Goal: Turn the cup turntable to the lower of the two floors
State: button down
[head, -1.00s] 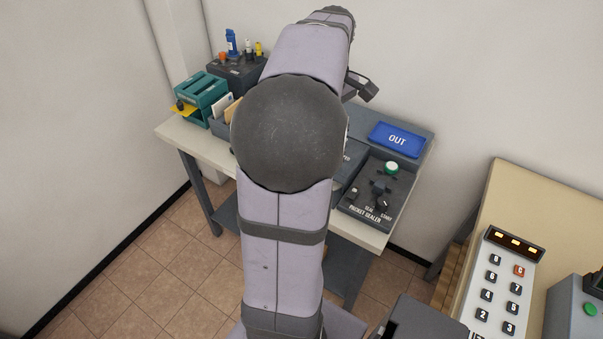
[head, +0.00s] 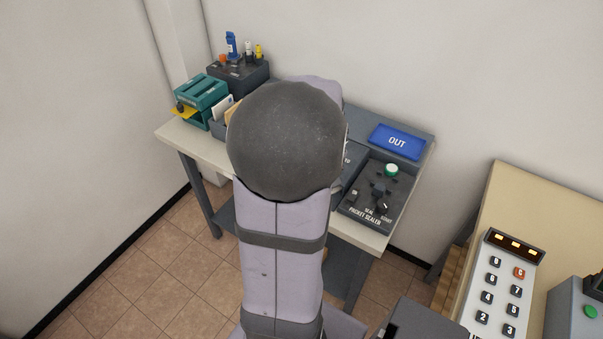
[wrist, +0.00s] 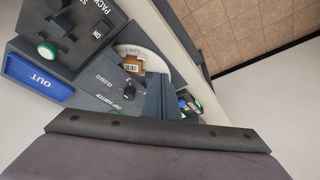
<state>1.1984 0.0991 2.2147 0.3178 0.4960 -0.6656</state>
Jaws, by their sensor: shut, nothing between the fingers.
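In the wrist view, a pale round disc (wrist: 158,58) shows its curved edge beside a dark panel lettered "CUP ROUTER" (wrist: 102,96); I take the disc for the cup turntable. A brown piece with a barcode label (wrist: 131,67) lies at it. A small black knob (wrist: 127,88) stands by the word "CLOSED". My gripper (wrist: 160,78) is shut and empty, its fingers reaching over the disc and covering part of it. I cannot tell whether they touch it, or which floor it faces. In the head view my arm hides the gripper and the disc.
The packet sealer (head: 372,205) and blue OUT tray (head: 397,141) occupy the table's right side. A teal unit (head: 201,98) and a dark box with small bottles (head: 238,74) stand at back left. A keypad (head: 504,282) is on the right desk.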

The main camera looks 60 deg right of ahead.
jog(key=x, duration=0.9)
jog(key=shift+f, duration=0.25)
jog(key=shift+w+d+p, duration=0.65)
jog(key=shift+p, duration=0.05)
jog(key=shift+w+d+f+p, duration=0.1)
jog(key=shift+w+d+p, duration=0.65)
jog(key=shift+w+d, duration=0.1)
jog(key=shift+w+p, duration=0.1)
jog(key=shift+p, duration=0.6)
